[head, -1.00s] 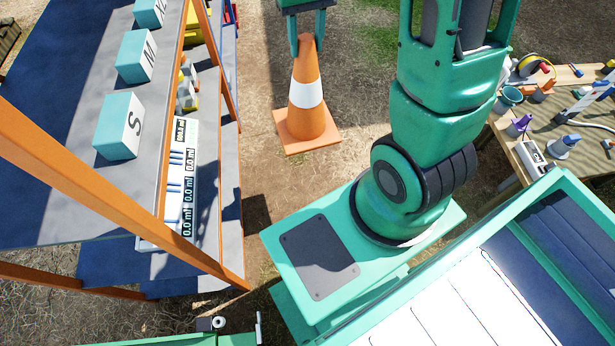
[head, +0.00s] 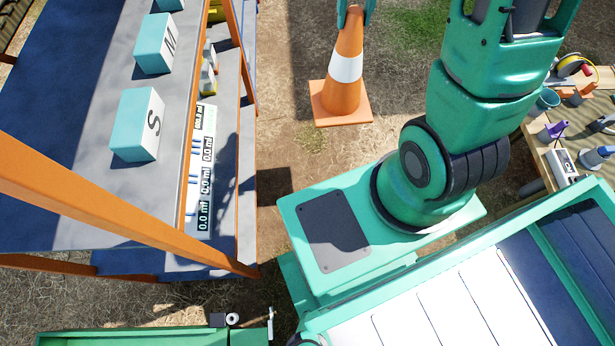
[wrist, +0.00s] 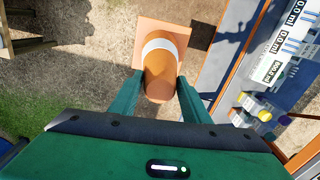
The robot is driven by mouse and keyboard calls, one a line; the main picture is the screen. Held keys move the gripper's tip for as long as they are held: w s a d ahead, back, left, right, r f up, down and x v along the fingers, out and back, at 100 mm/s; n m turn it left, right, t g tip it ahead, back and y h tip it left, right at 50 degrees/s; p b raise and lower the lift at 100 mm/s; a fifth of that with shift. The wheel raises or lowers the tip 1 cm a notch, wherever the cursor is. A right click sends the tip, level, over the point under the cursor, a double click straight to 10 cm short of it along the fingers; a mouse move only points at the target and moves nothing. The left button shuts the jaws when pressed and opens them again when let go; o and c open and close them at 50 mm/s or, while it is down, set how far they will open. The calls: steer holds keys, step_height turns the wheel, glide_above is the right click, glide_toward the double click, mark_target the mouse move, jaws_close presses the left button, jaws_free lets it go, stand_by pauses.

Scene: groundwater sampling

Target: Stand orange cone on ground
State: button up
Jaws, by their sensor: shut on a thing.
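The orange cone (head: 343,88) with a white band and a square orange base hangs upright, or nearly so, at the top centre of the head view. My gripper (head: 355,8) is shut on the cone's tip, and most of the gripper is cut off by the top edge. In the wrist view the cone (wrist: 160,82) sits between the two fingers of my gripper (wrist: 160,85), its base pointing away from the camera toward the ground. Whether the base touches the ground (head: 300,165) cannot be told for certain.
An orange-framed shelf (head: 120,215) with teal lettered boxes (head: 137,124) and meters stands close on the left. A work table (head: 540,165) with tools and small containers is at the right. Bare dirt lies around the cone, with grass behind it.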

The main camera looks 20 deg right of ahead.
steer(key=w+a+f, duration=0.1)
steer(key=a+f, duration=0.5)
steer(key=f, duration=0.5)
steer(key=a+f, duration=0.7)
steer(key=f, duration=0.4)
steer(key=s+a+f, duration=0.5)
steer(key=f, duration=0.4)
steer(key=s+a+f, duration=0.5)
steer(key=f, duration=0.5)
steer(key=w+d+f, duration=0.5)
steer(key=d+f, duration=0.5)
steer(key=f, duration=0.1)
steer(key=o, duration=1.1)
